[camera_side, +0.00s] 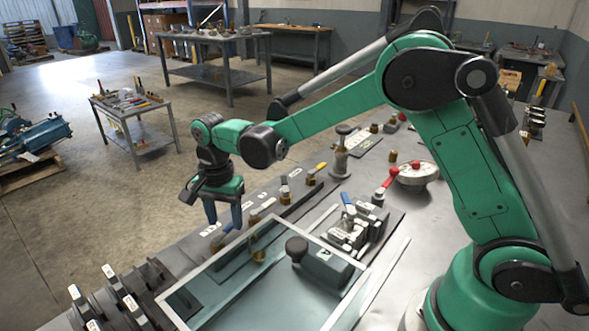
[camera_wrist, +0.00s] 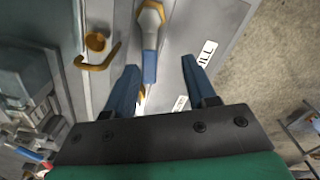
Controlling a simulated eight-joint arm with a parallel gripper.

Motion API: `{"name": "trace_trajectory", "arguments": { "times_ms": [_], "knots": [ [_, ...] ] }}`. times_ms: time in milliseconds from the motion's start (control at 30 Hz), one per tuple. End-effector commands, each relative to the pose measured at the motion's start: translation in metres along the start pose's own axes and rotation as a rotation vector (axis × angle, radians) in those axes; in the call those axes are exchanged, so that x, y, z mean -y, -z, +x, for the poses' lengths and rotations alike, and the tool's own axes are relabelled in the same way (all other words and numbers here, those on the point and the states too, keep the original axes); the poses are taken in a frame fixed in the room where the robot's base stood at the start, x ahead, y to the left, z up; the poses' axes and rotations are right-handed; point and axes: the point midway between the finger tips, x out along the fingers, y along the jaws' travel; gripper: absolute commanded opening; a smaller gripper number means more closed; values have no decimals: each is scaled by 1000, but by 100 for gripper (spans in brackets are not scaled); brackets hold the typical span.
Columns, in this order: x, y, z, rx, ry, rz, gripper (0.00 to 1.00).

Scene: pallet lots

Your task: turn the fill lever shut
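The fill lever (camera_wrist: 149,66) shows in the wrist view as a pale arm with a blue grip, running from a yellow-ringed pivot at the top toward my gripper. A white label (camera_wrist: 207,54) beside it reads "ILL", partly cut or covered. My gripper (camera_wrist: 160,67) is open, with one blue finger on each side of the blue grip and visible gaps between. In the side view my gripper (camera_side: 224,225) points down over the left edge of the bench, and its fingers largely hide the lever. I cannot tell its exact height over the lever.
A brass hook-shaped handle (camera_wrist: 97,52) is left of the lever in the wrist view. Open floor lies left.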

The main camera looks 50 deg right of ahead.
Motion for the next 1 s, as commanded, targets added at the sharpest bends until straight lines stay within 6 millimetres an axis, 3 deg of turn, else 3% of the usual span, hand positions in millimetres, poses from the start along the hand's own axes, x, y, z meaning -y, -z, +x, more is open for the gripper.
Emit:
{"name": "trace_trajectory", "arguments": {
  "times_ms": [400, 633, 1000],
  "knots": [
    [27, -10, -3, -1, 1, -714, 49],
    [26, -10, -57, 0, 1, -700, 49],
    [-12, 0, -92, -96, 115, -792, 49]
  ]
}}
